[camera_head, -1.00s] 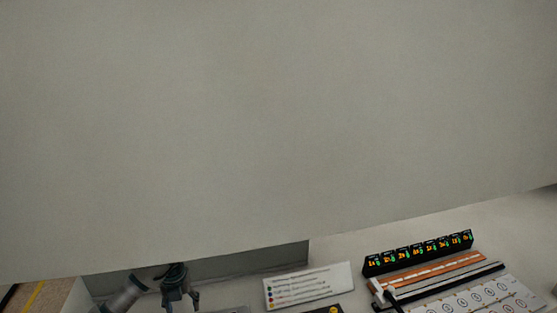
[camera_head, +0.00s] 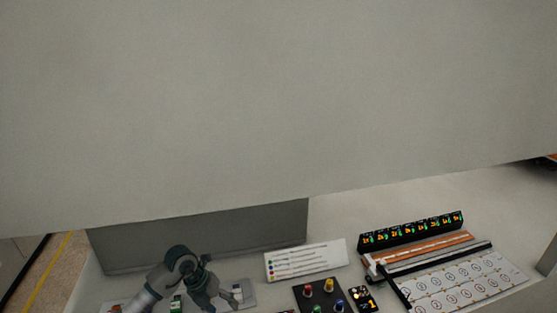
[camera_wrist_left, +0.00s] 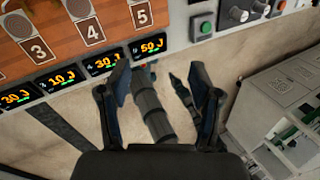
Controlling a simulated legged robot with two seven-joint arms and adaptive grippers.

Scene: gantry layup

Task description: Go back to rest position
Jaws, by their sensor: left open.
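My left gripper (camera_head: 232,299) shows at the bottom of the head view, at the end of my grey arm, over the near left part of the bench. In the left wrist view its two dark fingers (camera_wrist_left: 162,88) stand wide apart, with nothing held between them. A dark grey jointed part shows beyond the gap, apart from the fingers. My right gripper is not in either view.
The bench holds a button box (camera_head: 323,293), a white legend card (camera_head: 305,259), a row of lit displays (camera_head: 411,232) and a numbered white board (camera_head: 465,281). A grey panel (camera_head: 200,237) stands behind my arm. The wrist view shows an orange numbered panel (camera_wrist_left: 60,28).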

